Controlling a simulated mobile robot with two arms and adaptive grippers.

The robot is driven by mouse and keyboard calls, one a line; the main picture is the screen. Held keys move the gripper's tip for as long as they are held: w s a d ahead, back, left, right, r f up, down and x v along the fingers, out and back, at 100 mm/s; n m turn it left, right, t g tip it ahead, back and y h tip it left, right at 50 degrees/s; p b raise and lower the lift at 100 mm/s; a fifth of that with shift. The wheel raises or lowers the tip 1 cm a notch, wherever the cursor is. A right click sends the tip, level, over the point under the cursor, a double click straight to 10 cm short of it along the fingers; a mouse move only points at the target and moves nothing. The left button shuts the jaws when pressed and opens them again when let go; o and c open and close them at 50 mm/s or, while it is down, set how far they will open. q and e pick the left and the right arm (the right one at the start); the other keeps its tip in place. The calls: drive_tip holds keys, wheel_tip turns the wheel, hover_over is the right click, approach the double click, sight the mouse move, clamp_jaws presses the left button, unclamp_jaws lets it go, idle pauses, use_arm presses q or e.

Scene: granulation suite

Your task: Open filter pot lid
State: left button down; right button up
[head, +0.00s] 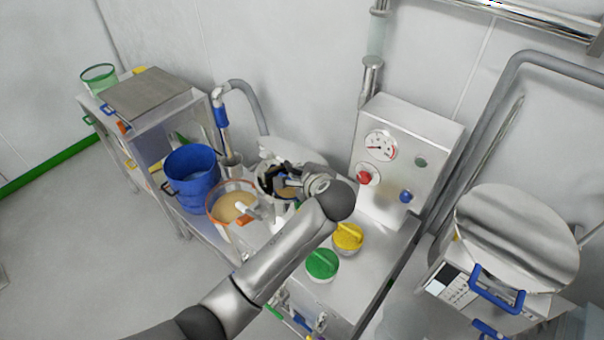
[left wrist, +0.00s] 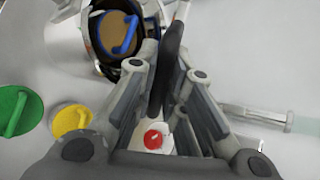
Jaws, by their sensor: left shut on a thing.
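The filter pot is open at the top in the left wrist view, with a dark rim (left wrist: 101,66) around a tan disc (left wrist: 108,32) that carries a blue handle (left wrist: 126,36). In the head view the pot (head: 268,181) is partly hidden by my left gripper (head: 285,184). A pale round piece (head: 296,150), apparently the lid, stands tilted behind the pot. In the left wrist view my left gripper (left wrist: 168,52) is shut on a dark curved bar (left wrist: 165,75), apparently the lid's handle. The lid's hinge is hidden. My right gripper is not in view.
A blue bucket (head: 190,182) and an orange-rimmed bowl of tan powder (head: 232,204) stand left of the pot. A control box (head: 408,130) with a gauge and red button rises behind. A steel lid (head: 515,235) is at right.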

use_arm(q)
drive_tip(key=c, duration=1.5)
unclamp_jaws()
drive_tip(key=shift+r, duration=0.1)
wheel_tip(320, 180, up, 10)
drive_tip(key=shift+f, duration=0.1)
